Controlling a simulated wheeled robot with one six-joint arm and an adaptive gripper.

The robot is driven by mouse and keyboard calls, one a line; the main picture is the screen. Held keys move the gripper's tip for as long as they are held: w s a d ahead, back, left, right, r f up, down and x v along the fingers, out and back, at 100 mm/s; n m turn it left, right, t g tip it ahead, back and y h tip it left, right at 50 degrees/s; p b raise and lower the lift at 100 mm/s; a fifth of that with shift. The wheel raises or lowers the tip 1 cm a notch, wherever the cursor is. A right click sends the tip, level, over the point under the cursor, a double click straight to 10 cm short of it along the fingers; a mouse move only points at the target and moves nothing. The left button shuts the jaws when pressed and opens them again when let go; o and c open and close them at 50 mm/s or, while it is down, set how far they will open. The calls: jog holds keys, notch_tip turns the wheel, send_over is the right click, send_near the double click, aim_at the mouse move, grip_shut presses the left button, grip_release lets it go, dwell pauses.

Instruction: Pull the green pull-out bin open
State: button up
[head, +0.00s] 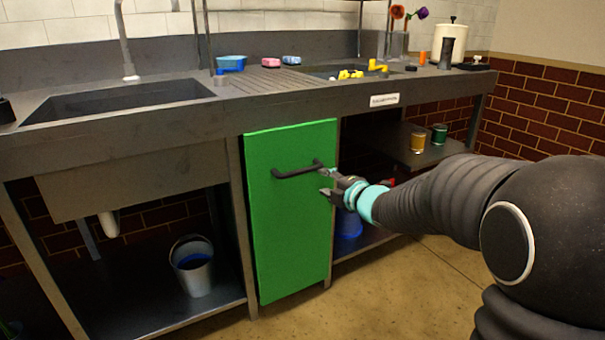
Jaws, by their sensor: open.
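The green pull-out bin (288,235) shows as a tall green front panel under the counter, between the open bay with the bucket and the right-hand shelves. Its front looks about level with the counter frame; I cannot tell whether it stands out a little. A dark bar handle (298,170) runs across its upper part. My gripper (325,182) is open, at the right end of the handle. I cannot tell from this view whether it touches the handle. My arm reaches in from the right and hides part of the shelf bay.
A sink (120,100) is set in the counter at left. A grey bucket (193,268) stands on the lower shelf. An amber jar (418,141) and a green jar (439,134) stand on the right shelf. The floor (400,290) before the bin is clear.

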aim_at(302, 172)
jog(key=x, duration=1.3)
jog(key=shift+w+a+f, duration=0.15)
jog(key=shift+w+a, duration=0.15)
grip_shut()
